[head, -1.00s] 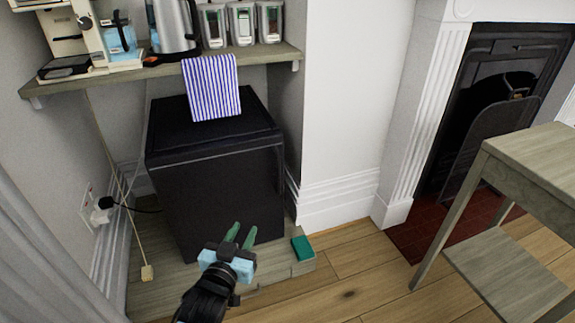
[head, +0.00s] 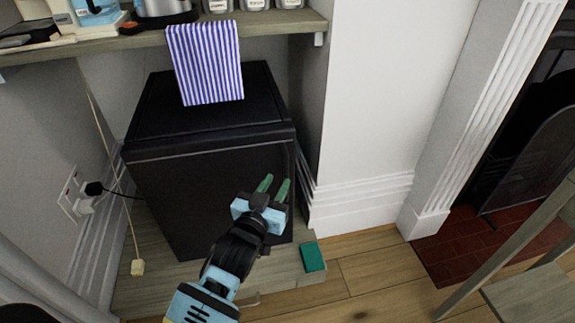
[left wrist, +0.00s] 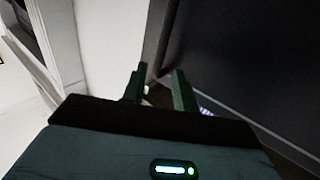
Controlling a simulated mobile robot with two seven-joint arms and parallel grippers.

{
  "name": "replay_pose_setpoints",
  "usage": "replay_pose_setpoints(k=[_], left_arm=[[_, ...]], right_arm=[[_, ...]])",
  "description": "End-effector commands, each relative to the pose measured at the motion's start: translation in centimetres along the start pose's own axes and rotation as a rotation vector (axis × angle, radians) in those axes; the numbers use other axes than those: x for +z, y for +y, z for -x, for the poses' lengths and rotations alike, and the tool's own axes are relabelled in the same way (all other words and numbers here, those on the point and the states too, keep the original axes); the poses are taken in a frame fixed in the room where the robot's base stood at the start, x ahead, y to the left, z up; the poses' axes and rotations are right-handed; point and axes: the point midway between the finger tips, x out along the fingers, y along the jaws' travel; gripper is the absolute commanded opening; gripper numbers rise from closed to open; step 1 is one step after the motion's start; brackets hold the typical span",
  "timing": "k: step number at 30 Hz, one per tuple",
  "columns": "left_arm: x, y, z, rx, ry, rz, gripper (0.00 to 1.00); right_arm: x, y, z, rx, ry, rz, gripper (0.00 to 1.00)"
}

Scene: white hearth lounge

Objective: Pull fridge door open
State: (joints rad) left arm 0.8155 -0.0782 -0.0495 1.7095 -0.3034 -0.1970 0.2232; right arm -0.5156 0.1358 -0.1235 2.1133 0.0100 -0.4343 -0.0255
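The fridge (head: 195,190) is a small black box under a wooden shelf, and its front door looks shut. My left gripper (head: 273,186) is in front of the right part of the fridge door, with its two green fingers apart and nothing between them. In the left wrist view the open fingers (left wrist: 160,90) point along the dark fridge face (left wrist: 240,60), which fills the right side. I cannot tell whether a finger touches the door. No handle is clear to me. My right gripper is not in view.
A striped cloth (head: 206,62) hangs from the shelf (head: 270,24) over the fridge top. A cord with a knob (head: 137,267) hangs at left. A stool (head: 530,300) stands at right.

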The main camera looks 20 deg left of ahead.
Motion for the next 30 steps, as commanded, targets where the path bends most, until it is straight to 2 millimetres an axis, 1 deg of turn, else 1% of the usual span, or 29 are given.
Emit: replay_pose_setpoints(k=[1, 6, 12, 15, 20, 27, 30], left_arm=[[0.1, 0.0, -0.7, 0.000, 0.001, -0.001, 0.29], [0.3, 0.0, -3.1, 0.000, 0.000, -0.002, 0.29], [0.2, 0.0, -5.7, 0.000, 0.000, -0.002, 0.29], [0.2, 0.0, -6.5, 0.000, -0.001, -0.002, 0.29], [0.1, 0.0, -7.0, 0.000, -0.001, -0.001, 0.29], [0.0, 0.0, -7.0, 0.000, 0.000, -0.001, 0.29], [0.0, 0.0, -7.0, 0.000, 0.000, -0.001, 0.16]], right_arm=[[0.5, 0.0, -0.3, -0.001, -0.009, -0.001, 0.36], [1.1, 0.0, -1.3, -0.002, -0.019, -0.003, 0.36], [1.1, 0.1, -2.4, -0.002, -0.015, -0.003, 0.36], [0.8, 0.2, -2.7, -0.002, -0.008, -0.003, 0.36], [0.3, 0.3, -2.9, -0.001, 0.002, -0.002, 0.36], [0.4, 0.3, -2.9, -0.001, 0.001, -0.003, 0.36], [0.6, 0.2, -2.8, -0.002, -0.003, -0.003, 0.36]])
